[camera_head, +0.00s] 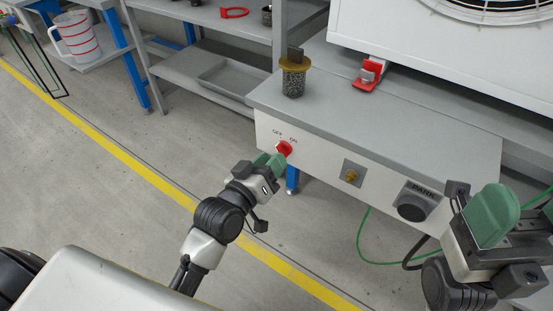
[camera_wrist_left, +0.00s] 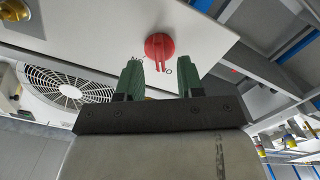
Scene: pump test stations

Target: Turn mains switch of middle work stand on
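The red mains switch (camera_head: 284,149) is a round knob on the white front panel of the middle work stand (camera_head: 375,131), below the labels OFF and ON. In the left wrist view the knob (camera_wrist_left: 159,46) shows just beyond my fingertips, with its raised grip near the lettering. Which label it points to is hard to tell. My left gripper (camera_head: 271,162) is at the panel, just in front of the switch. Its green fingers (camera_wrist_left: 159,78) are apart, with nothing held between them. My right gripper (camera_head: 520,208) is at the right edge, its green fingers apart and empty.
A brass fitting (camera_head: 351,175) and a dark round part marked PARK (camera_head: 412,205) sit farther right on the panel. A dark cylinder with a brass collar (camera_head: 294,77) and a red clamp (camera_head: 370,73) are on top. A green cable (camera_head: 368,238) hangs below.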

